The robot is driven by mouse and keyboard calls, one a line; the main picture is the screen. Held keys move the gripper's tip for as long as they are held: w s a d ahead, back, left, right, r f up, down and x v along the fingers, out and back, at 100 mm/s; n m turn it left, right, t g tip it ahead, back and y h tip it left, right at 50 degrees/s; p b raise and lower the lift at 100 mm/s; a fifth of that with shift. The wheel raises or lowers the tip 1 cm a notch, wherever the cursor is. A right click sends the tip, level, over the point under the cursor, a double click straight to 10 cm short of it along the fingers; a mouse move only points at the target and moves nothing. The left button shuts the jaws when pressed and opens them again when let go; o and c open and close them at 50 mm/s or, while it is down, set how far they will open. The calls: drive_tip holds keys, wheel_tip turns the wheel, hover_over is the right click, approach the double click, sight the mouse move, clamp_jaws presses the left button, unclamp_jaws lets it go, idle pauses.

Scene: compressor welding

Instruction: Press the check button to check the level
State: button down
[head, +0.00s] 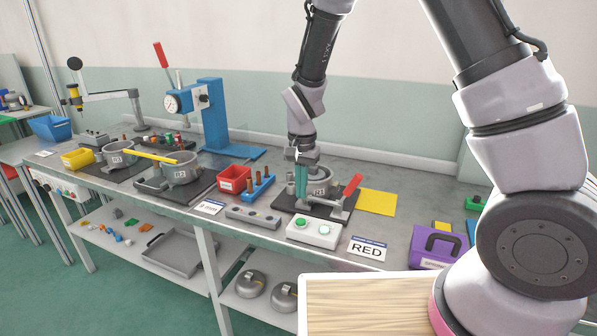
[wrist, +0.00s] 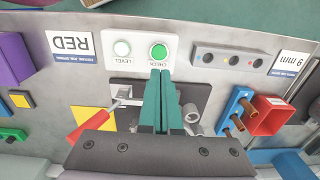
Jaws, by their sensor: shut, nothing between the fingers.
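The white control box (head: 313,234) stands near the table's front edge; it also shows in the wrist view (wrist: 137,63). Its green check button (wrist: 158,51) is on the left in the head view (head: 301,222). Beside it is the pale round level lamp (wrist: 121,48). My gripper (head: 301,192) is shut and empty, its teal fingers pointing down behind the box. In the wrist view the fingertips (wrist: 161,72) appear just short of the check button, in line with it. They look apart from the button; their exact height is unclear.
Behind the box is a dark fixture with a red-handled clamp (head: 346,193) and a metal part (head: 319,184), close to my fingers. A grey block (head: 253,217) is left of the box, a RED sign (head: 367,249) right. A purple case (head: 440,248) is farther right.

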wheel_tip(320, 180, up, 6)
drive_tip(key=shift+a+f, duration=0.1)
idle(0.7)
drive_tip(key=s+d+r+t+y, duration=0.3)
drive_tip(key=d+r, duration=1.1)
drive_tip(key=r, duration=0.4)
drive_tip(key=s+d+r+t+h, duration=0.1)
drive_tip(key=s+d+r+t, duration=0.3)
drive_tip(key=s+d+r, duration=0.4)
drive_tip(key=s+d, duration=0.2)
drive_tip(key=shift+s, duration=0.4)
drive_tip(key=shift+r, duration=0.1)
